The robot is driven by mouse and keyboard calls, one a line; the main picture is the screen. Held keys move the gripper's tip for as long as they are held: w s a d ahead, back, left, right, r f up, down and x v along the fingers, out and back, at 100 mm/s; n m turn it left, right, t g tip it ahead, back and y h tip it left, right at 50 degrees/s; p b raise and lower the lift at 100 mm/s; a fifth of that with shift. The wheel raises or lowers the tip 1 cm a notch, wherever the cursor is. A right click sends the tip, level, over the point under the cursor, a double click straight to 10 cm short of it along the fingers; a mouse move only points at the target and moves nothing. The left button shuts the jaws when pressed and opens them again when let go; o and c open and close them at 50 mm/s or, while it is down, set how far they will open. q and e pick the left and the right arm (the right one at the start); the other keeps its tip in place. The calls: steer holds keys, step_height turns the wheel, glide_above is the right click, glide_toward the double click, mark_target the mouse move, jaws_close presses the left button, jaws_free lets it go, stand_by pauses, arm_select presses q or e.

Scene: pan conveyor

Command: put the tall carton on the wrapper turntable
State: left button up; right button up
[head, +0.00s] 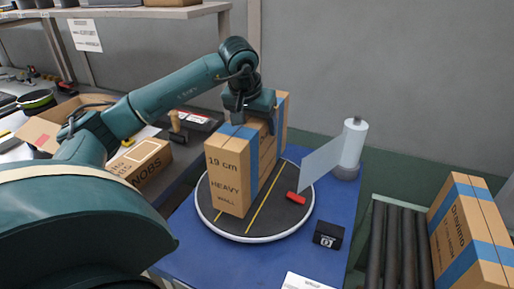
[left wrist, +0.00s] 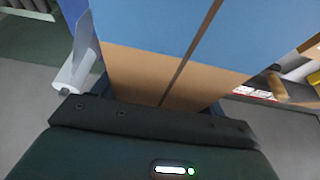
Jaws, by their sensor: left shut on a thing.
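The tall carton (head: 228,180) is brown with blue tape and is marked "19 cm HEAVY WALL". It is upright over the wrapper turntable (head: 232,236), a dark round plate with a pale rim and yellow lines. Its base appears to rest on the plate, though I cannot tell if it fully bears there. My left gripper (head: 250,116) is shut on the carton's upper part from above; its fingertips are partly hidden. In the left wrist view the carton's taped face (left wrist: 180,50) fills the middle, close to the gripper. My right gripper is not in view.
A red block (head: 296,198) lies on the plate, right of the carton. A film roll (head: 352,145) with a hanging sheet stands behind right. A black box (head: 328,235) sits on the blue table (head: 265,262). Another carton (head: 467,235) stands by rollers at right. A KNOBS box (head: 140,163) is at left.

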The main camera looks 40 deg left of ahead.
mark_target(249, 118)
arm_select(q)
steer(key=shift+w+f, duration=0.1)
steer(key=shift+f, duration=2.3)
steer(key=shift+f, duration=0.2)
steer(key=o, duration=1.9)
steer(key=v, duration=1.2)
steer(key=shift+r, duration=0.15)
